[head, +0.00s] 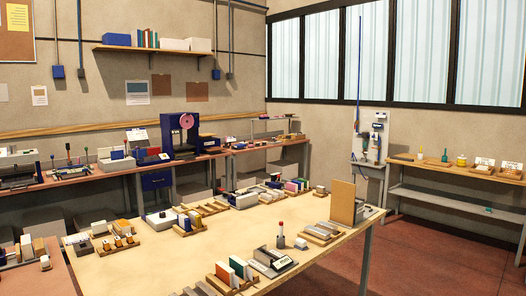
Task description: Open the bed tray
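Neither of my grippers is in view. I cannot tell for sure which thing is the bed tray. A dark blue machine (180,134) with a round pink disc on its front stands on the back bench. A dark blue box or drawer front (157,180) sits under that bench, below and left of the machine. It looks shut, but it is small and partly shadowed. Small wooden trays and racks lie on the large table (215,262); one rack (228,282) holds upright white, green and red blocks.
A brown upright board (343,203) stands at the table's right end. A side bench (455,172) is at the right. Red floor (430,255) is clear between table and side bench.

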